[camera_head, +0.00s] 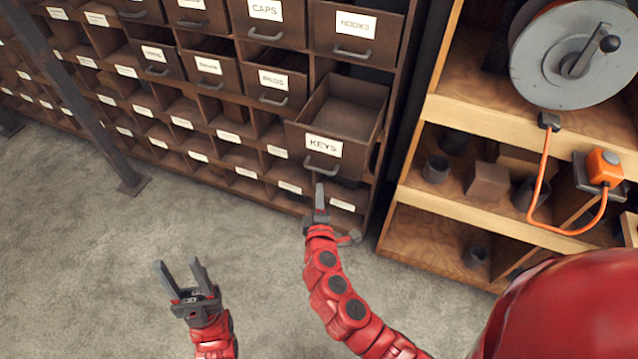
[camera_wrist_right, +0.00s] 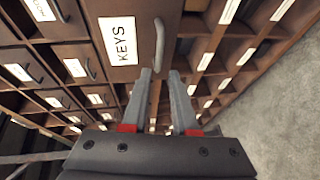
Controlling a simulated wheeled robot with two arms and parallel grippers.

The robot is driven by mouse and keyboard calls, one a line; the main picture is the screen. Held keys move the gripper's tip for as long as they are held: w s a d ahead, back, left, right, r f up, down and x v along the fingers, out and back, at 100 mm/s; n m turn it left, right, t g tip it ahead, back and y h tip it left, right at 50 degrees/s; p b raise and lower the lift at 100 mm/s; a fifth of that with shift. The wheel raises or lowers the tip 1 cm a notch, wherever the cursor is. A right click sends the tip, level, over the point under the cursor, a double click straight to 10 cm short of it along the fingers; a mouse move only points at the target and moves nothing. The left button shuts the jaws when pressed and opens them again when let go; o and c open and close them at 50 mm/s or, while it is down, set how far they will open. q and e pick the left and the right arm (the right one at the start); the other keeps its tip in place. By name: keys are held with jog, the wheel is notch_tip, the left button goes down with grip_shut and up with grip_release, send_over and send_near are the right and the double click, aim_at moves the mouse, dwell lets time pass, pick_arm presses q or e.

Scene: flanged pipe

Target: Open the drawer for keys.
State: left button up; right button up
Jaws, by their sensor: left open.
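The KEYS drawer (camera_head: 335,135) is pulled part-way out of the cabinet, and its inside shows and looks empty. Its white label (camera_head: 325,146) and dark bar handle (camera_head: 322,171) face me. The drawer front also shows in the right wrist view (camera_wrist_right: 137,71), with the handle (camera_wrist_right: 159,42) just beyond the fingertips. My right gripper (camera_head: 320,187) is just below the handle in the head view. Its fingers (camera_wrist_right: 161,72) are apart with nothing between them. My left gripper (camera_head: 180,268) is open and empty above the floor, well left of the drawer.
The cabinet (camera_head: 225,115) has many labelled compartments and several other drawers, such as CAPS (camera_head: 266,22) and NODES (camera_head: 356,30). A wooden shelf (camera_head: 480,118) with a cable reel (camera_head: 570,60) stands at the right. A dark post (camera_head: 85,100) stands at the left. Grey floor (camera_head: 90,270) is clear.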

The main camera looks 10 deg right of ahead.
jog(key=b+v, duration=0.1)
jog(key=v, duration=0.6)
jog(key=shift+b, duration=0.35)
jog(key=shift+a, duration=0.1)
